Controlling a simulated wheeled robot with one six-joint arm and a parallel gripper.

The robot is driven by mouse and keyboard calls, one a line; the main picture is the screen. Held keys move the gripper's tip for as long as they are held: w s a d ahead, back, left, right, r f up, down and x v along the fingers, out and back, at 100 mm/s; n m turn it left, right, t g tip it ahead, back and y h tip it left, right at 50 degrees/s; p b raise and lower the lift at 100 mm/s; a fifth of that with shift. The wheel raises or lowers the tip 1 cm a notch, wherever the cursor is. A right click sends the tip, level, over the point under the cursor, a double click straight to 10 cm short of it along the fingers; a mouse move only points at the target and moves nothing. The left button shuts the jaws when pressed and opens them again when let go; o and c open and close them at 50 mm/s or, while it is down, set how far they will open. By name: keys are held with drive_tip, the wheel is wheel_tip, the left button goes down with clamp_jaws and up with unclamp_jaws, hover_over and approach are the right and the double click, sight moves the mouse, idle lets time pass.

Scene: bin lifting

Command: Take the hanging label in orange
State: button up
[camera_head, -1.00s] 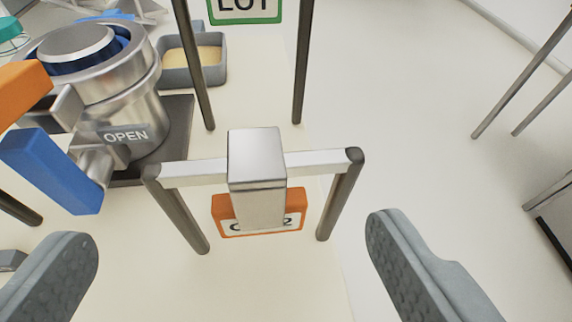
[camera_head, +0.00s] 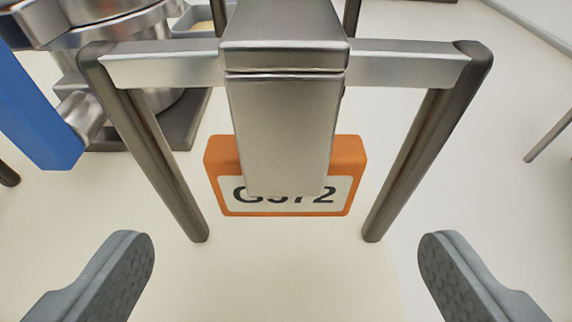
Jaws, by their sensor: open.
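The orange label (camera_head: 215,160) hangs in the middle of the view, with a white face and dark letters that end in a 2. A metal hanger block (camera_head: 280,130) covers its upper middle and part of the lettering. The block sits on a silver crossbar (camera_head: 410,66) between two dark posts. My gripper (camera_head: 285,262) is open and empty. Its two grey fingers are at the lower left and lower right, wide apart, on either side of the label in the picture and apart from it.
The left post (camera_head: 150,150) and right post (camera_head: 420,150) flank the label. A metal vessel (camera_head: 125,65) with a blue handle (camera_head: 40,110) stands at the left. The pale table (camera_head: 290,285) is bare in front of the label.

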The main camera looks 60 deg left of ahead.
drive_tip(key=x, duration=0.6)
drive_tip(key=shift+a, duration=0.1)
drive_tip(key=shift+c, duration=0.2)
drive_tip(key=c, duration=0.9)
